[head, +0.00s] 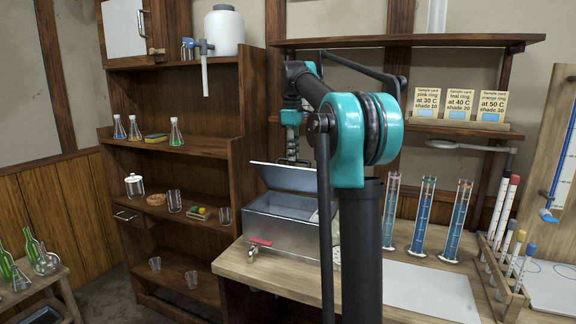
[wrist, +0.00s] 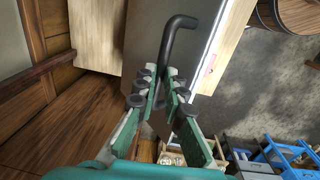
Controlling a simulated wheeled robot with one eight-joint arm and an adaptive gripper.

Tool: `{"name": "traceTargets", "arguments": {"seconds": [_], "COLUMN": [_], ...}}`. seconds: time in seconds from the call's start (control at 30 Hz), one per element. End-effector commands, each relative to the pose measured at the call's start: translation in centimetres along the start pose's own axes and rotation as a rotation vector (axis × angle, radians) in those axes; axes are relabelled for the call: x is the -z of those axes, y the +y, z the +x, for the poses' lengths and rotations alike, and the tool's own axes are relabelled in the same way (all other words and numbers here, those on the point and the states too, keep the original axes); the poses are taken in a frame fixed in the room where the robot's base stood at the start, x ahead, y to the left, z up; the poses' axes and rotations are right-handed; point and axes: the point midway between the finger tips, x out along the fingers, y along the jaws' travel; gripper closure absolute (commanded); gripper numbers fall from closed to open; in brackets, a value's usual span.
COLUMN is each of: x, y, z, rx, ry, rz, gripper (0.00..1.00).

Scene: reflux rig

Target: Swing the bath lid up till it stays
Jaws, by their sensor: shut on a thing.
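The bath (head: 281,222) is a grey metal box on the wooden bench in the head view. Its grey lid (head: 285,178) is tilted partly up, with a gap between its front edge and the bath rim. The grey panel behind the handle shows only in part. My arm hides the right end of the bath in the head view.
Several tall cylinders of blue liquid (head: 425,215) stand on the bench right of my arm. A shelf with sample cards (head: 460,105) hangs behind. A shelf unit with glassware (head: 180,150) is at left. A pale mat (head: 430,290) lies clear in front.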

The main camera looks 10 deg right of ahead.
Motion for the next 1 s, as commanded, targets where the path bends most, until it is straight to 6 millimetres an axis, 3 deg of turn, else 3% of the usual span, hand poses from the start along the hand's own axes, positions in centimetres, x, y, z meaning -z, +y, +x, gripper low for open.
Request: {"name": "traceTargets", "arguments": {"seconds": [0.03,0.4,0.7,1.0], "x": [-0.3,-0.2,0.0,0.1], "y": [2.2,7.7,10.1,10.8], "z": [0.6,-0.3,-0.3,-0.3], "rx": [-0.02,-0.016,-0.014,-0.014], "ry": [-0.003,-0.002,0.0,0.003], "rz": [0.009,0.006,0.004,0.002], "gripper": [1.0,1.0,1.0,1.0]}}
